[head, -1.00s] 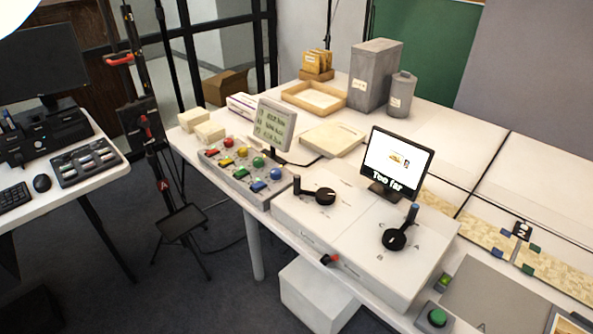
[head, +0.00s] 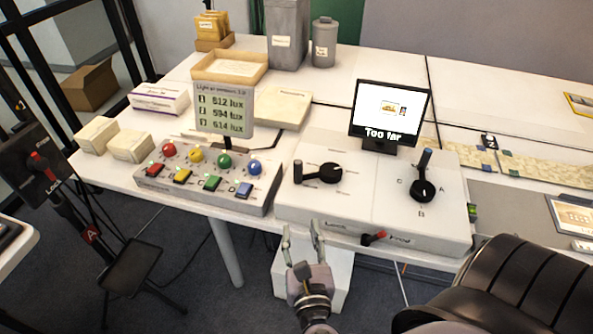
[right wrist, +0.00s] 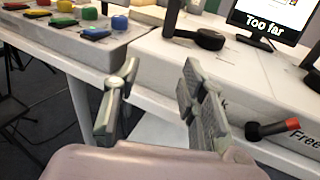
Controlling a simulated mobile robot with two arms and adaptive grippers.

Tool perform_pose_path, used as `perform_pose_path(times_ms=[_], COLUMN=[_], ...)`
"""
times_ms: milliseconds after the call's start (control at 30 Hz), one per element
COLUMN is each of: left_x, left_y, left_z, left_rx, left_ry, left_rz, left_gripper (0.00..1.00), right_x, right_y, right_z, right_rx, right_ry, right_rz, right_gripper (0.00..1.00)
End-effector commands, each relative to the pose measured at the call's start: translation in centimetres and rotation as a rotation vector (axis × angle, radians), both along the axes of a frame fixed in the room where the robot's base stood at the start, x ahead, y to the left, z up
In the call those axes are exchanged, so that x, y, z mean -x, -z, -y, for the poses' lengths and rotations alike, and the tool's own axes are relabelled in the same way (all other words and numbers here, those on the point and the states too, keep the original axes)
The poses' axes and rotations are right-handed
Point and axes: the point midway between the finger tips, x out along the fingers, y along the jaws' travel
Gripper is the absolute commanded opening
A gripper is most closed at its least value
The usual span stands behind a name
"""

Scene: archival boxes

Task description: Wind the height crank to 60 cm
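A pale control box (head: 345,215) carries two black cranks with upright handles. The left crank (head: 322,174) has its handle pointing left. The right crank (head: 423,190) stands among the letters A, B and C. I cannot read which one is marked height. A screen (head: 390,112) behind them reads "Too far"; no centimetre value is legible. A red-tipped lever (head: 374,237) sits on the box front between "Lock" and "Free", nearer "Free". My right gripper (head: 303,230) is open and empty, in front of and below the box's front edge. It shows large in the right wrist view (right wrist: 155,88). My left gripper is out of view.
Left of the box stands a panel (head: 160,195) with coloured knobs and buttons and a lux display (head: 224,111). A white block (head: 336,282) is under the table edge. Boxes and a grey canister (head: 324,43) stand at the back.

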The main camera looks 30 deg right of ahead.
Motion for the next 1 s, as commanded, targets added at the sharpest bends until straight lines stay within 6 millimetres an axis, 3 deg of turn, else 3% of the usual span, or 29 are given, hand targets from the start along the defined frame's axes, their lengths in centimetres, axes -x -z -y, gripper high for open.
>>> perform_pose_path(times_ms=[100,267,800,1000], left_x=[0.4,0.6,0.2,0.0], left_y=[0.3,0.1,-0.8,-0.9], left_z=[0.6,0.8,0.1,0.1], left_rx=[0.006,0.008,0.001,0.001], left_ry=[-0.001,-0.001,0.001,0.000], left_rz=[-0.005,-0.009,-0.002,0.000], left_gripper=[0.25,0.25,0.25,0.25], right_x=[0.6,-0.2,-10.1,-13.0], right_y=[-2.8,-3.8,-3.7,-3.6], right_z=[0.3,0.9,6.3,7.8], right_rx=[0.061,0.082,0.080,0.078], right_ry=[0.016,0.023,0.023,0.023], right_rz=[0.037,0.050,0.050,0.048], right_gripper=[0.39,0.39,0.39,0.39])
